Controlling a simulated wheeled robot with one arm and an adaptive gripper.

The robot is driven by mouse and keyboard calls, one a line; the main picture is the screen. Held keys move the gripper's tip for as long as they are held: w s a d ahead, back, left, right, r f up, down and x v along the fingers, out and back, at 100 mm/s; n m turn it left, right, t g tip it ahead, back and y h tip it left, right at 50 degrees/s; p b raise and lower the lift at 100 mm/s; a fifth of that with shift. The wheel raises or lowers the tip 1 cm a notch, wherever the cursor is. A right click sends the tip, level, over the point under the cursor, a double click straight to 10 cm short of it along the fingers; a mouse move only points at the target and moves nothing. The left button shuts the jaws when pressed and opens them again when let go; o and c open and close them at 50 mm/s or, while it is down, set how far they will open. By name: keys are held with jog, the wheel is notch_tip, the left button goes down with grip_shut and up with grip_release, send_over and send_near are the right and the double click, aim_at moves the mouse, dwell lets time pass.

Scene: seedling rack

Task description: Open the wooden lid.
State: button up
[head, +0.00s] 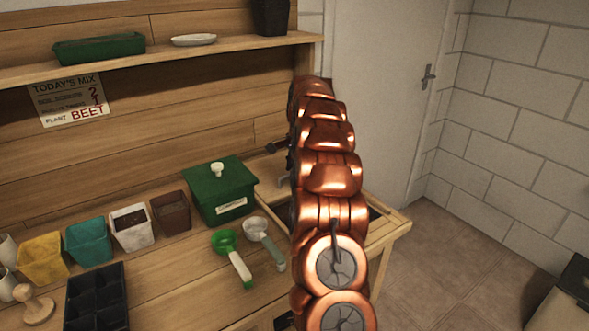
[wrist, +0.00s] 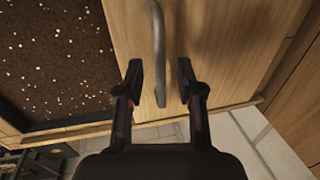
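The wooden lid (wrist: 225,50) is a flat light-wood panel in the wrist view. A grey bar handle (wrist: 155,30) runs along it. My gripper (wrist: 160,78) is open, with one dark finger on each side of the handle's near end. Gaps show between the fingers and the handle, so it is not gripped. Whether the fingertips are level with the bar in depth is hard to tell. In the head view my copper arm hides most of the lid and handle.
Dark soil with white specks (wrist: 55,55) lies in an opening left of the lid. On the bench stand a green lidded box (head: 218,192), a green scoop (head: 234,262), a grey-white scoop (head: 266,243) and several pots. A shelf (head: 170,70) runs above.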

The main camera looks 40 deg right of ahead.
jog(key=shift+r, duration=0.1)
notch_tip(320, 180, up, 12)
jog(key=s, duration=0.2)
jog(key=shift+s+a+f, duration=0.15)
jog(key=shift+f, duration=0.05)
dwell(0.7)
